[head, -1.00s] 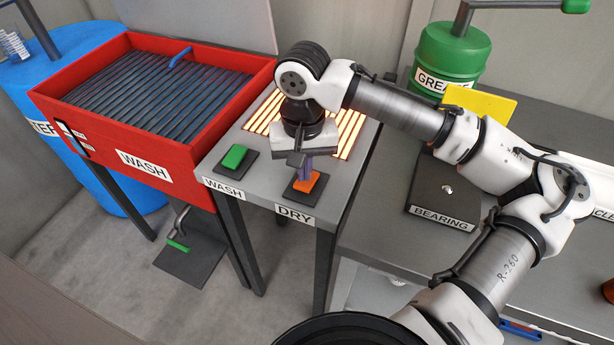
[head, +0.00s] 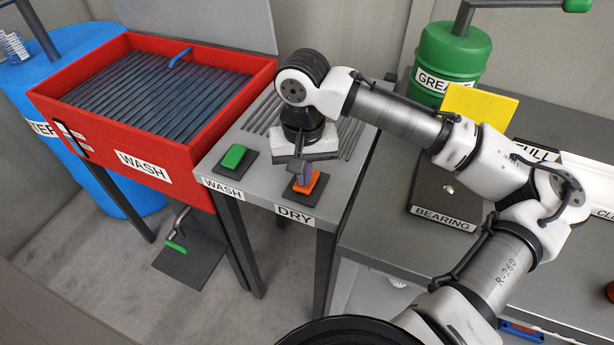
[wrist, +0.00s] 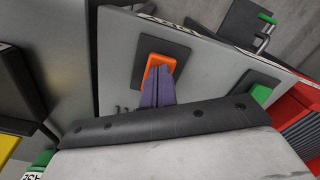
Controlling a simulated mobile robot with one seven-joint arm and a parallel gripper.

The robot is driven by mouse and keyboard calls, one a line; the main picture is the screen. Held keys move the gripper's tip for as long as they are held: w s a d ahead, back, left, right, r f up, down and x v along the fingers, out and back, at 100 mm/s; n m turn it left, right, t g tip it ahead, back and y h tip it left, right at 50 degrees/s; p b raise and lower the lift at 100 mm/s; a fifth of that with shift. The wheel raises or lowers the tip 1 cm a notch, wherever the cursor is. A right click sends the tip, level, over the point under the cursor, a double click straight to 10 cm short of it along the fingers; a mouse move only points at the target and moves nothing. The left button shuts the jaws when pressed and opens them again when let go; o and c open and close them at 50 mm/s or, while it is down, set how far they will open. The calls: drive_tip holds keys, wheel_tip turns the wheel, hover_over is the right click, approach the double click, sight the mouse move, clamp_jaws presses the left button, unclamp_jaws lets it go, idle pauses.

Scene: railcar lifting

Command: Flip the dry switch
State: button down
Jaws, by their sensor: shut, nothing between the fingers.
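The dry switch (head: 312,185) is an orange rocker on a dark plate, above the DRY label (head: 295,215) on the grey stand. In the wrist view the orange switch (wrist: 158,64) shows just beyond the fingertips. My gripper (head: 304,180) is shut and empty, with its purple-grey fingers at the switch, overlapping its left part in the head view. In the wrist view the fingers (wrist: 157,80) cover the switch's near part. I cannot tell for sure whether they touch it. The heating bars (head: 354,135) behind the switch are grey, not glowing.
The green wash switch (head: 234,157) sits left of the dry switch. The red wash basin (head: 190,150) stands further left. To the right is a bench with a dark BEARING block (head: 440,185), a yellow plate (head: 480,106) and a green GREASE drum (head: 453,60).

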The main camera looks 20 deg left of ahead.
wheel_tip(320, 180, up, 7)
drive_tip(key=p, duration=0.7)
drive_tip(key=shift+f, duration=0.15)
idle(0.6)
